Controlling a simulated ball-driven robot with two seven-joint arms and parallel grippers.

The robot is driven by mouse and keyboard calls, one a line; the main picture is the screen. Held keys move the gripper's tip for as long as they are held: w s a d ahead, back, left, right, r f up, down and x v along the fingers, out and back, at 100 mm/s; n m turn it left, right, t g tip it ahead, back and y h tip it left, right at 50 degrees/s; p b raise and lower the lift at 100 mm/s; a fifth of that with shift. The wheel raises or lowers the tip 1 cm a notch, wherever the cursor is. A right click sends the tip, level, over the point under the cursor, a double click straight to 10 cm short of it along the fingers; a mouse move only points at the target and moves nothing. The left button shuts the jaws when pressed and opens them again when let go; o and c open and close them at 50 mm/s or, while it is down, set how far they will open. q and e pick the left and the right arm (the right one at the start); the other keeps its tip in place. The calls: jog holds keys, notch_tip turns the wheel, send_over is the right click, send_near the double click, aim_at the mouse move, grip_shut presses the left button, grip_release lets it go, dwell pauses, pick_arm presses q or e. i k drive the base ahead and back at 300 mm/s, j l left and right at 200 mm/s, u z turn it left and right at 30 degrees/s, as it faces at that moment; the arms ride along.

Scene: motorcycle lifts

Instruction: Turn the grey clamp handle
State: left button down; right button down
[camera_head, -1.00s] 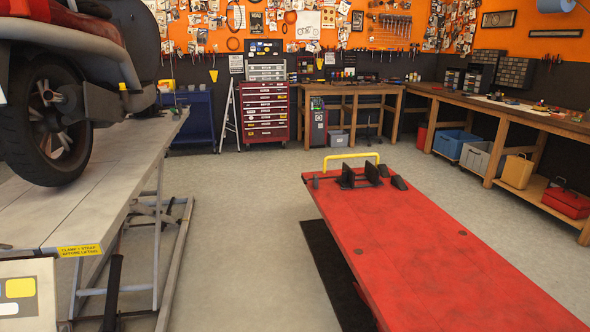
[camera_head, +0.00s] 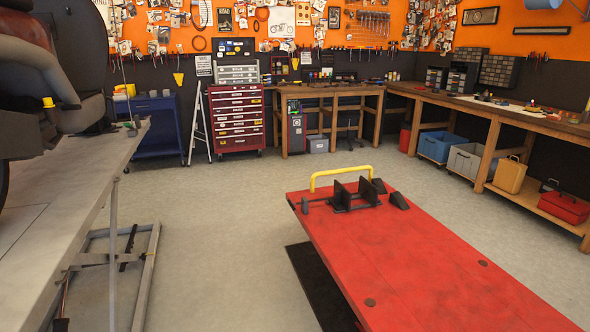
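The red lift table (camera_head: 420,260) stands in the right half of the view. A wheel clamp with two upright black plates (camera_head: 342,196) sits at its far end. A dark grey handle (camera_head: 305,205) shows at the left end of the clamp's thin rod, by the table's left edge. It is small, and I cannot tell its exact angle. Neither of my grippers is in view.
A yellow hoop bar (camera_head: 341,172) rises behind the clamp. A grey lift (camera_head: 60,200) with a motorcycle (camera_head: 45,75) stands at left. Open floor (camera_head: 220,240) lies between the lifts. A red tool chest (camera_head: 236,120) and workbenches line the walls.

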aim_at(293, 205)
jog(key=i+j, duration=0.2)
jog(key=i, duration=0.15)
jog(key=i+j+z, duration=0.15)
jog(key=i, duration=0.2)
jog(key=i+j+z, duration=0.1)
jog(key=i, duration=0.35)
jog(key=i+j+z, duration=0.1)
jog(key=i+j, duration=0.15)
jog(key=i, duration=0.15)
jog(key=i+j+z, duration=0.1)
jog(key=i, duration=0.35)
jog(key=j, duration=0.1)
